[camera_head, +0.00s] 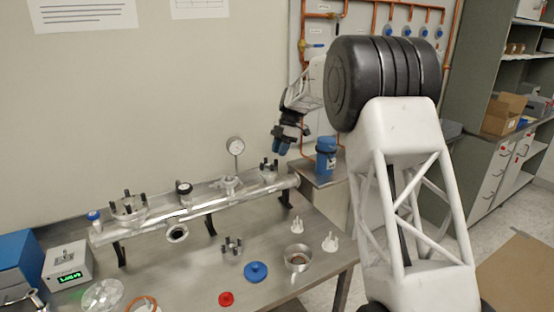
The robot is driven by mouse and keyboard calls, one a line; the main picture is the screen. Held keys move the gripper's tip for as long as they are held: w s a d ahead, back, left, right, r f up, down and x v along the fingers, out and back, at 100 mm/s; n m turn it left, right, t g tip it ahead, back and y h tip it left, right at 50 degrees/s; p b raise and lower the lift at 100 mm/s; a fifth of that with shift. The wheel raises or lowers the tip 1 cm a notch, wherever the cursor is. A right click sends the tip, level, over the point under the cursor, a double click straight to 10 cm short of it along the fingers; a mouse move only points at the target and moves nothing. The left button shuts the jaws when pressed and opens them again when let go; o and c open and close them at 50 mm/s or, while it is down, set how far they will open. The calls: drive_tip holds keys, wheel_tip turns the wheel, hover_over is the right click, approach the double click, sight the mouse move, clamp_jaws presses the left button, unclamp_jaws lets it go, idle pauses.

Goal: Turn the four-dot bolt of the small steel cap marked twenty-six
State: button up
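A steel tube (200,210) lies on stands along the back of the table. A small steel fitting with upright black bolts (269,171) sits at its right end. A wider flange with black bolts (129,207) sits on its left part. Another small steel piece with dark bolts (232,246) stands on the table in front. The number twenty-six and the bolt dots are too small to read, so I cannot tell which is the named cap.
A round gauge (236,146) rises from the tube. A blue disc (256,272), a red disc (226,299), a steel ring (297,258) and white pronged pieces (329,243) lie on the table (195,272). A blue canister (326,158) stands behind right. My arm covers the right side.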

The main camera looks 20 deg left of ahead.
sight(276, 163)
drive_tip(key=shift+x, duration=1.85)
drive_tip(key=shift+c, duration=0.4)
clamp_jaws()
